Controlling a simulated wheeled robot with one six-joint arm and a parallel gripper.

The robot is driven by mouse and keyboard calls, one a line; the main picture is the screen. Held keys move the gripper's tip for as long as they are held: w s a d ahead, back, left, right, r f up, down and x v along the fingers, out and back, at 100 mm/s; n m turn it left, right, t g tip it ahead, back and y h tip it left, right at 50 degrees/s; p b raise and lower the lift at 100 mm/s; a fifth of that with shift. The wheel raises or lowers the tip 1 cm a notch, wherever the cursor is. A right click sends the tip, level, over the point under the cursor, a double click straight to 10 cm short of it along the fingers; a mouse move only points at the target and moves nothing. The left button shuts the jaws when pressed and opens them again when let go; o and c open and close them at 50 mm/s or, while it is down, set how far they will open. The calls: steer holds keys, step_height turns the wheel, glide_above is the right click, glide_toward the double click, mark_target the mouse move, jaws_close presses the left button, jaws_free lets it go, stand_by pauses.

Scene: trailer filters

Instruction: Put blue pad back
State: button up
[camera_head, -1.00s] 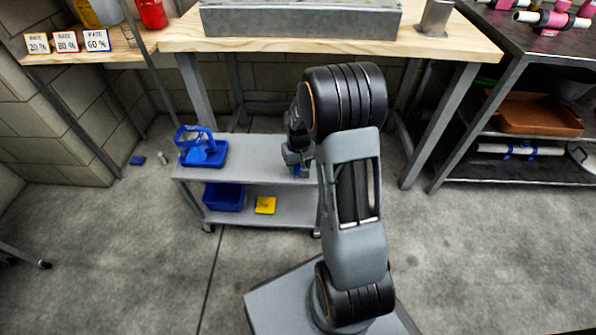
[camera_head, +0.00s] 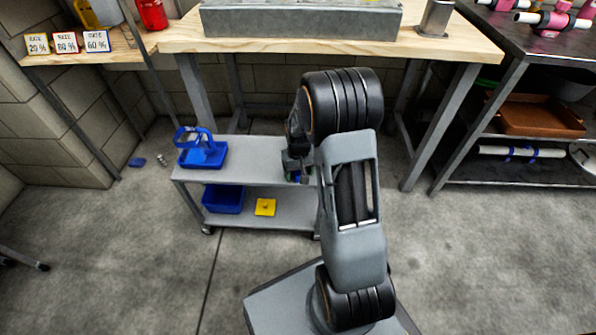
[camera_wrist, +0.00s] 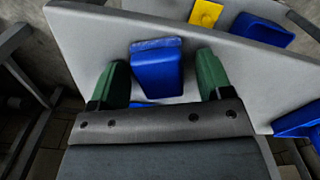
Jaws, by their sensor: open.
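A blue block-like piece (camera_wrist: 157,72) with a paler blue strip along one edge sits on the grey top of the cart in the wrist view. My gripper (camera_wrist: 165,75) has its two green fingers apart, one on each side of this piece, with a visible gap to each finger. In the head view my gripper (camera_head: 293,170) is low over the right part of the cart top (camera_head: 255,155), partly hidden by my arm. I cannot tell which blue piece is the pad.
A blue tray with a handled holder (camera_head: 203,155) stands on the cart's left end. A blue bin (camera_head: 223,198) and a yellow piece (camera_head: 265,207) are on the lower shelf. A wooden workbench (camera_head: 440,48) stands behind. A small cylinder (camera_head: 161,159) is on the floor.

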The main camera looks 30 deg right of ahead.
steer(key=shift+r, duration=0.1)
step_height(320, 180, up, 12)
steer(key=p, duration=0.5)
steer(key=s+a+r+t, duration=0.1)
steer(key=s+a+r, duration=0.3)
steer(key=s, duration=0.4)
steer(key=s+a+r+n+t, duration=0.1)
steer(key=s+a+r, duration=0.4)
steer(key=s, duration=0.3)
steer(key=shift+a+r+t, duration=0.3)
steer(key=shift+r+t, duration=0.1)
steer(key=shift+r, duration=0.1)
steer(key=shift+w+r, duration=0.1)
steer(key=shift+r, duration=0.05)
